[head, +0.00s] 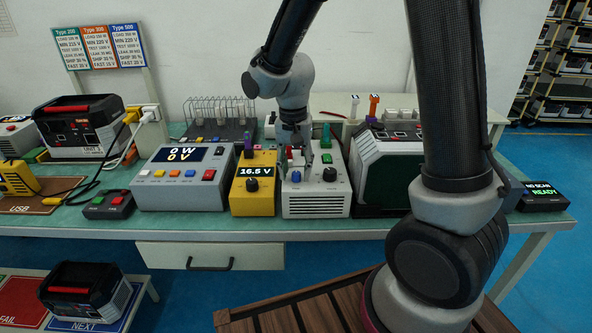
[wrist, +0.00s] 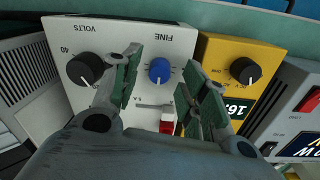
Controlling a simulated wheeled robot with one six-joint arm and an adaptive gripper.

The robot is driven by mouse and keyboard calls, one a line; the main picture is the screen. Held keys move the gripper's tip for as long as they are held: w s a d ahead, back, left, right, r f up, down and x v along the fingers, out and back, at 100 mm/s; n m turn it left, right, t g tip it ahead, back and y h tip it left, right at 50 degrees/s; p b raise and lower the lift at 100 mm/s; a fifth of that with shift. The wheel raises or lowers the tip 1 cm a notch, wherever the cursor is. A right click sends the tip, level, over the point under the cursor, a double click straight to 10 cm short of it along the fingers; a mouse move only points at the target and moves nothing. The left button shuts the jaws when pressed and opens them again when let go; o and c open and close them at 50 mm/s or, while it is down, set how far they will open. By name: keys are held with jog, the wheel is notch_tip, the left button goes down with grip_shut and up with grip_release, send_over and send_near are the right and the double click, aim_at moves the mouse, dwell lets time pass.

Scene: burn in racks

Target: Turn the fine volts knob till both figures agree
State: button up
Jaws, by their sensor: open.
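The power supply (head: 316,206) is a pale box with a black VOLTS knob (wrist: 85,69) and a smaller blue FINE knob (wrist: 159,70). In the head view the FINE knob (head: 296,177) is at the left of its top panel. My gripper (wrist: 163,60) is open, its two fingers on either side of the FINE knob with gaps visible. I cannot tell how far above the panel the fingertips are. The yellow meter (head: 253,197) beside it reads 16.5 V; only part of its display (wrist: 237,107) shows in the wrist view. No second matching figure is readable.
A grey box (head: 180,188) showing 0 W and 0 V stands left of the yellow meter. A red switch or terminal (wrist: 167,125) lies between my fingers' bases. A dark-fronted unit (head: 388,180) stands close at right. The bench's front strip is clear.

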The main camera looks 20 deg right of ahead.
jog(key=shift+f, duration=0.4)
grip_shut()
